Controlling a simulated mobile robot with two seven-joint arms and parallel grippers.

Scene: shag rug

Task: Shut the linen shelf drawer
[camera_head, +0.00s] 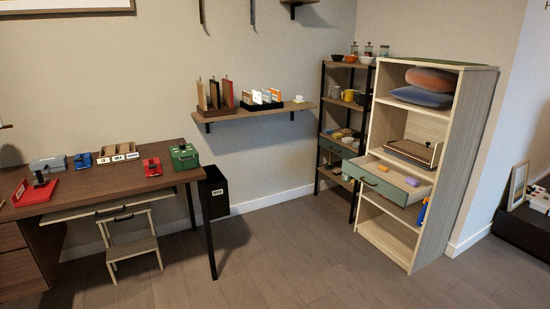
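The light wooden shelf (484,110) stands at the right of the head view. Its drawer (373,181) has a grey-green front with a dark handle and is pulled out toward the left. Small items lie inside it, among them an orange one and a purple one. Cushions (424,93) lie on the upper shelf, and a wooden box or tray (413,151) sits just above the drawer. Neither of my grippers shows in the head view.
A dark narrow rack (336,130) stands behind the shelf. The floor (300,260) in front is clear.

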